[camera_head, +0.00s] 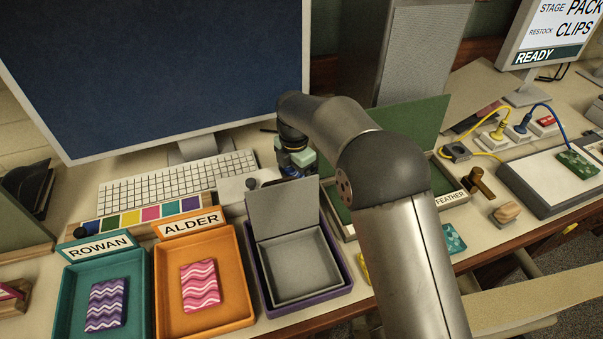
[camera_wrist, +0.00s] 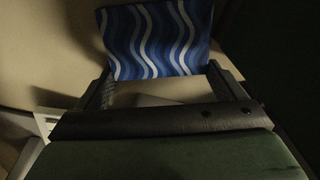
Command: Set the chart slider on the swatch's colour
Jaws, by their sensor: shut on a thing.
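My gripper (camera_head: 293,160) is behind the grey open-lidded box, to the right of the keyboard. In the wrist view, a blue swatch (camera_wrist: 157,38) with white and light-blue wavy lines sits between my finger ends (camera_wrist: 160,78), which are shut on it. The colour chart (camera_head: 140,215) is a wooden strip with a row of coloured squares in front of the keyboard. A small dark knob (camera_head: 80,232) at its left end looks like the slider.
The teal ROWAN tray (camera_head: 66,300) holds a purple wavy swatch; the orange ALDER tray (camera_head: 240,270) holds a pink one. A grey lidded box (camera_head: 335,262) stands in a purple tray. The keyboard (camera_head: 175,183) and monitor (camera_head: 160,70) are behind. A FEATHER tray (camera_head: 452,198) is right.

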